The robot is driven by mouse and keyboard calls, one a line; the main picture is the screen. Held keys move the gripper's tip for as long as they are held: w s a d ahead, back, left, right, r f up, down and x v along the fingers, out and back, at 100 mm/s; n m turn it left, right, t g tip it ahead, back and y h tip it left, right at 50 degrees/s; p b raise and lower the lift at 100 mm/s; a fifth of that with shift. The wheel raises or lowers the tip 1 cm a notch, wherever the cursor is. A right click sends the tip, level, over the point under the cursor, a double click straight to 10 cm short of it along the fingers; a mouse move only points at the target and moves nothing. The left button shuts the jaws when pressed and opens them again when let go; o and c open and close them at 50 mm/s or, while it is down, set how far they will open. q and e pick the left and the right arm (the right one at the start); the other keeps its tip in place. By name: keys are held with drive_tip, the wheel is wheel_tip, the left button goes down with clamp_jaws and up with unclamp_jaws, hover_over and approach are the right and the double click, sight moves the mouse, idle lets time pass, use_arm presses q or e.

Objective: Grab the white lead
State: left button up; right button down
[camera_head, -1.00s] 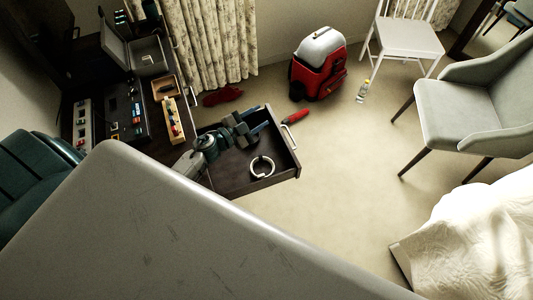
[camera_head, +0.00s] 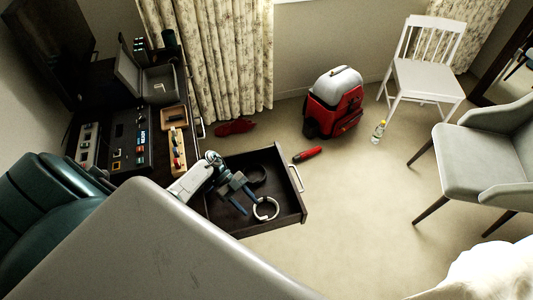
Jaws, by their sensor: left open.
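The white lead (camera_head: 266,208) lies as a coiled ring in the open dark drawer (camera_head: 283,160), near its front right corner. My left gripper (camera_head: 247,204) is over the drawer, just left of the white lead, with its fingers pointing down and to the right toward it. The fingers are apart with nothing seen between them. Whether a fingertip touches the ring cannot be told. A dark coil (camera_head: 259,175) lies in the drawer above the white lead, partly hidden by the gripper. My right gripper is not in view.
The desk on the left holds a wooden tray (camera_head: 174,115), an open grey case (camera_head: 158,85) and black devices. A red tool (camera_head: 307,154) lies on the floor beyond the drawer. A red and grey suitcase (camera_head: 335,103), bottle (camera_head: 379,131) and chairs stand farther off. Floor right of the drawer is clear.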

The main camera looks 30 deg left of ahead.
sight(258, 215)
use_arm(q)
drive_tip(key=p+x, duration=0.1)
drive_tip(key=x, duration=0.4)
drive_tip(key=shift+w+a+f, duration=0.1)
drive_tip(key=shift+a, duration=0.05)
clamp_jaws()
